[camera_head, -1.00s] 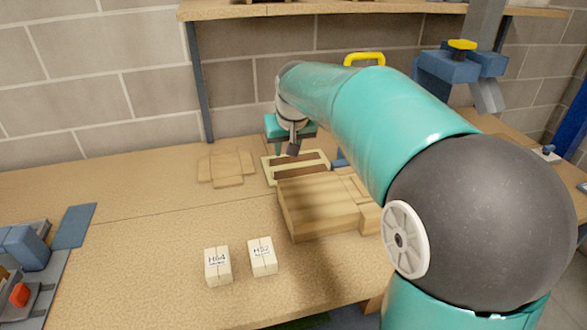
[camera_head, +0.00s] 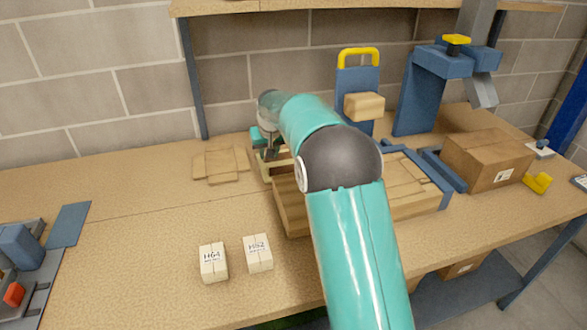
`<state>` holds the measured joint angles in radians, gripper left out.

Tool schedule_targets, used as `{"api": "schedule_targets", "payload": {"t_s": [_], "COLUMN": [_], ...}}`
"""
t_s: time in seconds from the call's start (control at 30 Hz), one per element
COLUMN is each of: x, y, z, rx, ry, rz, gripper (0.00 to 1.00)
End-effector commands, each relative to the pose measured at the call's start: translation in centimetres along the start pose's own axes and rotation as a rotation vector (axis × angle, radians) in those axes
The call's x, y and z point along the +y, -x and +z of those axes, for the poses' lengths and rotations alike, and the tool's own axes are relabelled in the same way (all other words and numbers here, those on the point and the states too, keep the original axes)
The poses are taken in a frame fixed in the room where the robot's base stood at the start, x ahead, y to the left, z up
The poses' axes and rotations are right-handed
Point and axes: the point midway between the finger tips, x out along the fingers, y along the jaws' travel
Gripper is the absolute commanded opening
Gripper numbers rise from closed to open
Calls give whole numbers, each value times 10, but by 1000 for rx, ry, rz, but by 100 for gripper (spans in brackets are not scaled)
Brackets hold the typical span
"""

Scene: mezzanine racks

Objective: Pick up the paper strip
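My gripper (camera_head: 268,152) points down at the back of the workbench, over a pale tray (camera_head: 263,174) with dark brown slots. It is small and partly behind my arm, so its fingers and anything between them cannot be made out. I cannot pick out the paper strip for certain. The tray is partly hidden by my gripper, my arm and the open cardboard box (camera_head: 290,207).
Flat cardboard pieces (camera_head: 221,163) lie left of the tray. Two small white boxes (camera_head: 213,263) (camera_head: 258,253) stand in front. A blue stand with a yellow handle (camera_head: 358,88), a blue press (camera_head: 420,95) and a taped carton (camera_head: 487,160) are right.

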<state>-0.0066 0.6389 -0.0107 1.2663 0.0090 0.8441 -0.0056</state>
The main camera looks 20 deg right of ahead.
Motion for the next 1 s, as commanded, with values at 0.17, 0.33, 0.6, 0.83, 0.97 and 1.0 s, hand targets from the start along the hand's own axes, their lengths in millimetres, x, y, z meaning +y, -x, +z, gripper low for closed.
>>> {"api": "schedule_targets", "payload": {"t_s": [0.17,0.33,0.6,0.83,0.97,1.0], "x": [0,0,2,2,2,2], "y": [-33,-45,-83,-96,-95,-95], "z": [1,0,2,1,1,1], "rx": [-2,0,-2,1,1,1], "ry": [0,0,0,0,0,0], "rz": [0,0,0,0,0,0], "gripper": [29,29,29,29,29,23]}}
